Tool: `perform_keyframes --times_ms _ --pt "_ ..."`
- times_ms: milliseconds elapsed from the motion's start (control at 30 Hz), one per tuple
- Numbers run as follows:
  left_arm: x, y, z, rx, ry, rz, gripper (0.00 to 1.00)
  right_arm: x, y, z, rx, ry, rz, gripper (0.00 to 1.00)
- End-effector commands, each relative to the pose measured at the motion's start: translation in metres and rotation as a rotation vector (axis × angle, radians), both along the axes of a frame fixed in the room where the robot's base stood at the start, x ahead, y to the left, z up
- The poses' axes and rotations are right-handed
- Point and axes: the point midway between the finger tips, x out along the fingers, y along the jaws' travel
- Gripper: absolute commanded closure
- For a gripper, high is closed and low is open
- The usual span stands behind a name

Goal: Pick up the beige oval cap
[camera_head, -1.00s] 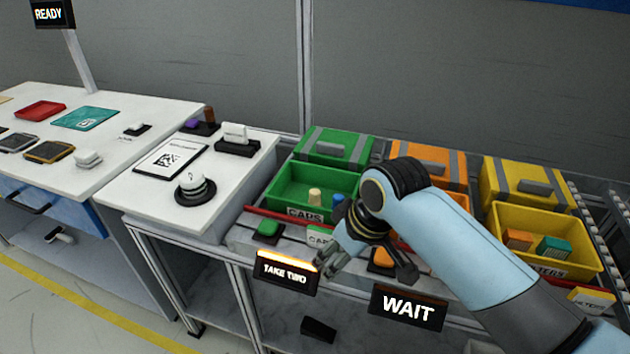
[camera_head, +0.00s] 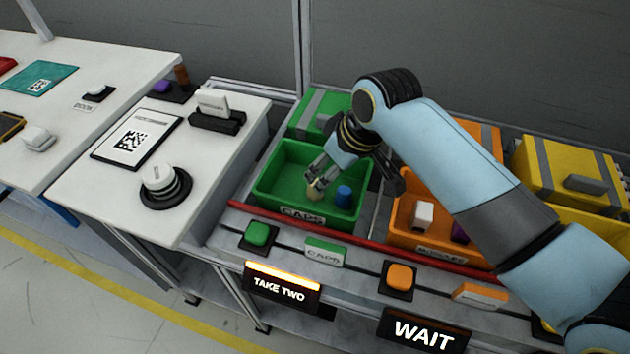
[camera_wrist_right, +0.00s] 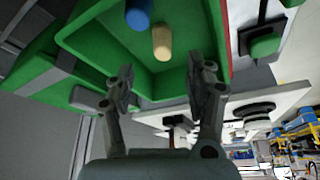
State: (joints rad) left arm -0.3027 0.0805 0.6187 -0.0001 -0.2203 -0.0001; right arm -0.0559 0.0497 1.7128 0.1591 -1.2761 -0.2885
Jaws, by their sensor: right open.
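The beige oval cap (camera_head: 314,190) stands in the green caps bin (camera_head: 268,192), next to a blue cap (camera_head: 343,196). In the right wrist view the beige cap (camera_wrist_right: 161,42) shows beyond the fingertips, beside the blue cap (camera_wrist_right: 138,14). My right gripper (camera_head: 322,172) is over the bin, its fingers close to the beige cap and partly in front of it. In the right wrist view the right gripper (camera_wrist_right: 165,82) is open with nothing between its fingers. My left gripper is not in view.
A red rail (camera_head: 340,237) runs along the bin's front, with a green button (camera_head: 257,234) before it. An orange bin (camera_head: 403,232) stands to the right. A white table (camera_head: 205,165) with a knob (camera_head: 160,180) is left.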

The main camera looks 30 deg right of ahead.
Motion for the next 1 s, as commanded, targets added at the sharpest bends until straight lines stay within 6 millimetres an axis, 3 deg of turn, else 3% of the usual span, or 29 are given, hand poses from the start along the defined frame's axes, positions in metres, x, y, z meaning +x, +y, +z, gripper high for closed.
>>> perform_keyframes --times_ms 200,600,867,1000 --pt "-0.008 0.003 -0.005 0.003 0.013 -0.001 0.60 0.011 0.003 -0.027 0.000 0.000 -0.001 0.46" --pt "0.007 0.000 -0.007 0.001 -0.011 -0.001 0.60 0.030 0.013 -0.072 0.001 0.001 0.000 0.46" --pt "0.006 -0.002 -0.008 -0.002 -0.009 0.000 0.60 0.032 0.013 -0.076 0.000 -0.001 0.000 0.46" --pt "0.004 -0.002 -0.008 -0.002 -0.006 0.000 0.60 0.032 0.013 -0.076 0.000 -0.001 0.000 0.60"
